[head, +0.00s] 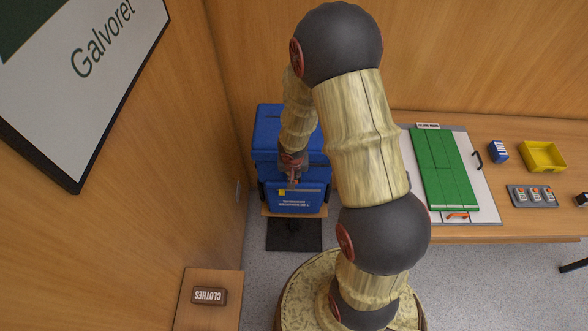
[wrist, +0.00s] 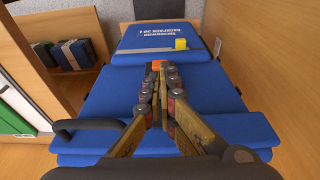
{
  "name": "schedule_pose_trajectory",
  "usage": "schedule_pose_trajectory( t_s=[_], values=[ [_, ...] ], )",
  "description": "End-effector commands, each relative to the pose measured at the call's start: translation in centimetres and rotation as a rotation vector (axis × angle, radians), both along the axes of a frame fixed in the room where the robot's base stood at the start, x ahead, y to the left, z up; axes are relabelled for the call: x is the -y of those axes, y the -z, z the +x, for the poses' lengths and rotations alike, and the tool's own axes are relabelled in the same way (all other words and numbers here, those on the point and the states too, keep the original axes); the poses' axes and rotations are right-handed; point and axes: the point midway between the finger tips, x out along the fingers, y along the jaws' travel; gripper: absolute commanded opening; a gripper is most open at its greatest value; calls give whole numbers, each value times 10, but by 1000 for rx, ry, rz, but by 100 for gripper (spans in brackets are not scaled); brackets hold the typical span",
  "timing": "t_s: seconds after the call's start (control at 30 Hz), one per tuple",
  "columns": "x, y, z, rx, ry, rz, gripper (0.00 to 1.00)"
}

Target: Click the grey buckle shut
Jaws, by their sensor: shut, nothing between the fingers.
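The blue pack (head: 286,118) stands against the wall on a small stand. It fills the middle of the wrist view (wrist: 110,85), with a lettered front panel (wrist: 150,36) at the far end. My gripper (head: 292,181) is over the front of the pack, pointing down at it. Its fingers (wrist: 159,72) are together and hold nothing. A small orange piece (wrist: 157,65) shows just beyond the fingertips, and a yellow tab (wrist: 181,44) sits on the panel edge. I cannot make out the grey buckle for certain; my fingers hide part of the pack's front.
A bench to the right holds a green board (head: 445,170), a yellow tray (head: 543,156), a blue box (head: 498,151) and a grey button panel (head: 532,196). The wooden wall is close beside the pack.

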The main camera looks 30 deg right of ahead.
Motion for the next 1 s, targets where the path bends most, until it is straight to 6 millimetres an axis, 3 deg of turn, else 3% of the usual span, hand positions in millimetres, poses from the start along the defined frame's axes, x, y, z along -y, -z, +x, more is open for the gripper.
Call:
schedule_pose_trajectory(
  t_s=[0.37,1.0],
  values=[
    [-2,-15,-2,2,0,-1,0],
    [-14,-107,-20,2,0,-2,0]
  ],
)
